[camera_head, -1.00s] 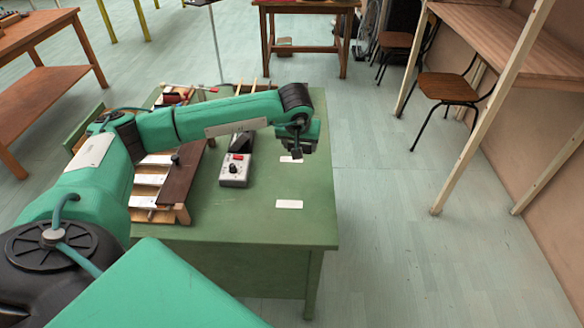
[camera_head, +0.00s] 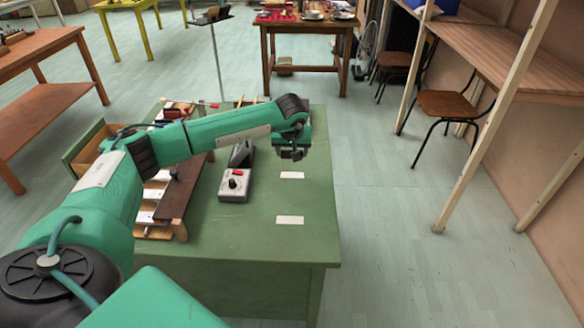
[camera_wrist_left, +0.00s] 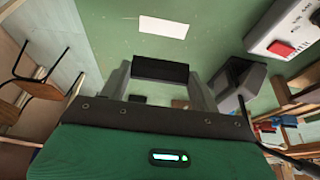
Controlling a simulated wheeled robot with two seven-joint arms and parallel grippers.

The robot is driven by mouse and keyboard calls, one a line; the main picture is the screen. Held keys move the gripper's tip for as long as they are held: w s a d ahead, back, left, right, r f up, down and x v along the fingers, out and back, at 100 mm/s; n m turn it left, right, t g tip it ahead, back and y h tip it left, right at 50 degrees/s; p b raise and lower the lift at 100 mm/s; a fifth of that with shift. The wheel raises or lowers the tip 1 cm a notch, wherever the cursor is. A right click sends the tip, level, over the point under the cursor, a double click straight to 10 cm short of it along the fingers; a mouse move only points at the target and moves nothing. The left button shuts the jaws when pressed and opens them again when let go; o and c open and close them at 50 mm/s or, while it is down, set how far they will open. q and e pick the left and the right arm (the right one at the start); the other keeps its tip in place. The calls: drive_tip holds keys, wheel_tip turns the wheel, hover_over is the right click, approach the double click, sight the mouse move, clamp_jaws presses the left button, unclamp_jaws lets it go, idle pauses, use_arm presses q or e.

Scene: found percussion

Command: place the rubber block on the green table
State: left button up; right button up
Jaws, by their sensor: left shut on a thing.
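My left gripper (camera_head: 292,155) hangs over the far right part of the green table (camera_head: 255,240). In the left wrist view, my left gripper (camera_wrist_left: 160,85) is shut on a black block, the rubber block (camera_wrist_left: 160,71), held crosswise between the two fingers. Whether the block touches the tabletop is hard to tell. A white card (camera_head: 292,175) lies on the table just nearer than the gripper; a second white card (camera_head: 290,220) lies closer to the front edge. My right gripper is not in view.
A grey box with a red button (camera_head: 234,185) stands left of the cards, with a dark wedge-shaped thing (camera_head: 241,153) behind it. A wooden bar instrument (camera_head: 165,205) lies at the table's left. The table's right side is mostly clear. A chair (camera_head: 447,104) stands off to the right.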

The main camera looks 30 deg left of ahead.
sight(292, 174)
use_arm(q)
wheel_tip(292, 174, down, 7)
drive_tip(key=shift+f, duration=0.2)
drive_tip(key=o, duration=0.9)
drive_tip(key=shift+o, duration=0.4)
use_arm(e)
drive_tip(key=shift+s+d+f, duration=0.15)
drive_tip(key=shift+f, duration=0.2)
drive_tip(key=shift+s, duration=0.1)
